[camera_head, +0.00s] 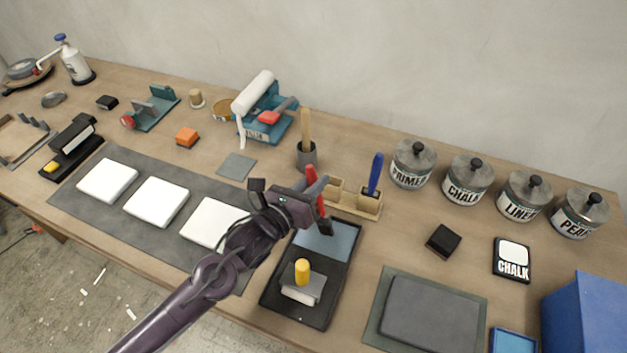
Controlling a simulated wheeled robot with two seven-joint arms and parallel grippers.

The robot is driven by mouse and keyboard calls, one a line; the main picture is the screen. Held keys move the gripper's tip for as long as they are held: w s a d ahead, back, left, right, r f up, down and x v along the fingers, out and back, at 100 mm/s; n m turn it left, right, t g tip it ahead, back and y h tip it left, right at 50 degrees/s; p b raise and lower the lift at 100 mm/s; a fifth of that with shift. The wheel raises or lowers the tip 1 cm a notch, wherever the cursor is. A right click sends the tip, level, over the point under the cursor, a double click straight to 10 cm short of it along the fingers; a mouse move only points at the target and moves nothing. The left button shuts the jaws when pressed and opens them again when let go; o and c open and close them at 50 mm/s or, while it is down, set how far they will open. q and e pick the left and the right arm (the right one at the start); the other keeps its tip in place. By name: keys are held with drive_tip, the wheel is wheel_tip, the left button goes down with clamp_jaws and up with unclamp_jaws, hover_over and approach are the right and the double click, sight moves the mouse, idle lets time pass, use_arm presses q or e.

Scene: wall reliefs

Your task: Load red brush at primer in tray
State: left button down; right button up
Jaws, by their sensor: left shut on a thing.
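My left gripper (315,190) is shut on the red brush (321,207), whose dark head points down. The brush is over the far end of the black tray (268,290). That end of the tray holds a flat grey-blue area (335,244). I cannot tell whether the brush head touches it. A block with a yellow knob (302,270) sits in the near part of the tray. A metal tin labelled PRIMER (412,166) stands at the back right, lid on. My right gripper is not in view.
White tiles (157,202) lie on a dark mat at left. A dark block (443,240) and blue box (588,315) are at right.

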sight(313, 173)
use_arm(q)
drive_tip(key=shift+f, duration=0.35)
idle(0.7)
drive_tip(key=shift+f+b, duration=0.25)
drive_tip(key=shift+b, duration=0.2)
idle(0.4)
wheel_tip(313, 173, up, 7)
drive_tip(key=p, duration=0.5)
drive_tip(key=shift+f, duration=0.1)
drive_tip(key=shift+p, duration=0.3)
idle(0.5)
